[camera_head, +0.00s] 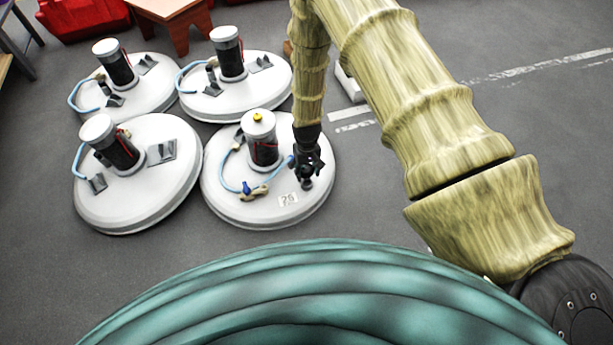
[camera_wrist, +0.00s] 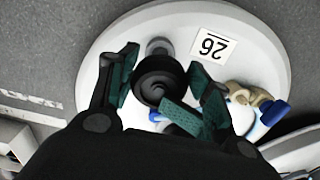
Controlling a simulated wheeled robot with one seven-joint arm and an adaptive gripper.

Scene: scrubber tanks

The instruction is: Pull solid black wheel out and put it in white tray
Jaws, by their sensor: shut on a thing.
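The solid black wheel (camera_wrist: 158,80) is a round dark disc in the wrist view, between the green-padded fingers of my gripper (camera_wrist: 160,76). The fingers are shut on it from both sides. Behind it a grey cylindrical stub (camera_wrist: 159,46) shows against the white round tank lid marked 26 (camera_wrist: 110,70). In the head view my gripper (camera_head: 306,168) points down over the right part of the front right lid (camera_head: 230,200). There the wheel is hard to tell from the dark fingers. A pale tray-like object (camera_head: 348,86) lies on the floor behind my arm, partly hidden.
On the same lid stand a black cylinder with a white, yellow-tipped cap (camera_head: 262,145), a blue hose and a brass-coloured valve (camera_head: 255,193). Three similar lids stand behind and to the left. A red-brown table (camera_head: 172,15) is at the back. Grey floor lies clear to the right.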

